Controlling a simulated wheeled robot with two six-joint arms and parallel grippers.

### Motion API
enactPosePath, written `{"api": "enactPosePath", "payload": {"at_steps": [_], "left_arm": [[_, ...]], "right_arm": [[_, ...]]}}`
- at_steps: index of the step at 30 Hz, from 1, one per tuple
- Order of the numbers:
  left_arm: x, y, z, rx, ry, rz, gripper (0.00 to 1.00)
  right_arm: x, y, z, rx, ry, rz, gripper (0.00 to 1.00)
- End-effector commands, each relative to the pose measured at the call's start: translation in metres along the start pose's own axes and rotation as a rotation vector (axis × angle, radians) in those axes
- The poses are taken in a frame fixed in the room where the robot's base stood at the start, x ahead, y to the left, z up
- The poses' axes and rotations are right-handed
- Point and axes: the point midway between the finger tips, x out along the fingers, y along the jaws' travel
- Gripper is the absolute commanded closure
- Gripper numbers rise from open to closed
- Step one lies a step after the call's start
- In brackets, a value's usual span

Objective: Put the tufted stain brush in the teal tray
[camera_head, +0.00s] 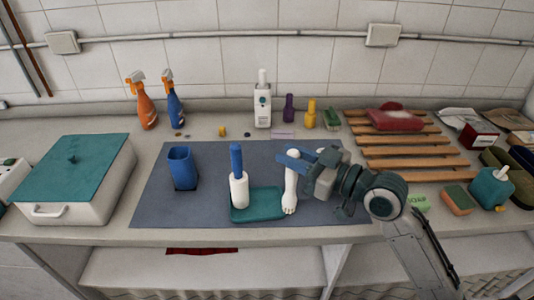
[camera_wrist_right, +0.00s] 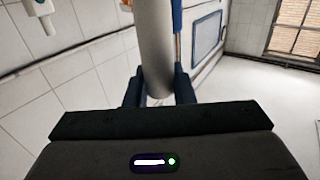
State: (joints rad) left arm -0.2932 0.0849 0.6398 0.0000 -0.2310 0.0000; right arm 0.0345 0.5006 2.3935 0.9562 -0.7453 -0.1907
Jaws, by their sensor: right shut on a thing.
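The teal tray (camera_head: 268,207) lies on the grey-blue mat at the front middle of the counter. My right gripper (camera_head: 296,165) is shut on a white upright brush (camera_head: 291,187) with a widened lower end, at the tray's right edge. I cannot tell whether this end touches the tray or the mat. In the right wrist view the held brush shows as a pale cylinder (camera_wrist_right: 155,45) between the dark fingers (camera_wrist_right: 158,92). A white cylinder with a blue handle (camera_head: 237,162) stands upright at the tray's left part. My left gripper is not in view.
A blue cup (camera_head: 183,168) stands left on the mat (camera_head: 210,208). A white box with teal lid (camera_head: 75,165) is at the left. Spray bottles (camera_head: 147,105) and a white bottle (camera_head: 262,104) stand behind. A wooden rack (camera_head: 415,151) and sponges (camera_head: 458,200) are at the right.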

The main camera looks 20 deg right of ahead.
Motion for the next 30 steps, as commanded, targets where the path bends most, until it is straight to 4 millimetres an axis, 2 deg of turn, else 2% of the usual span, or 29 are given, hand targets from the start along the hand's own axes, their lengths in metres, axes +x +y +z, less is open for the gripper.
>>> {"api": "enactPosePath", "payload": {"at_steps": [9,15,19,25,30], "left_arm": [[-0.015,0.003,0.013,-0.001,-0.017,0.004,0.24],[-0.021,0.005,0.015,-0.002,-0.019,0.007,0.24],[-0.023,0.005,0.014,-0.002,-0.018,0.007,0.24],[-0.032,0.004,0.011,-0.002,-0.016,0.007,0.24],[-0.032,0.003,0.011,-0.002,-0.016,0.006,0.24]], "right_arm": [[0.047,0.01,0.001,0.005,0.004,0.002,1.0],[0.072,0.015,0.005,0.002,0.0,0.002,1.0],[0.077,0.016,0.009,0.0,-0.002,0.002,1.0],[0.076,0.016,0.036,0.004,-0.004,0.003,1.0],[0.076,0.016,0.043,0.0,0.0,0.003,1.0]]}}
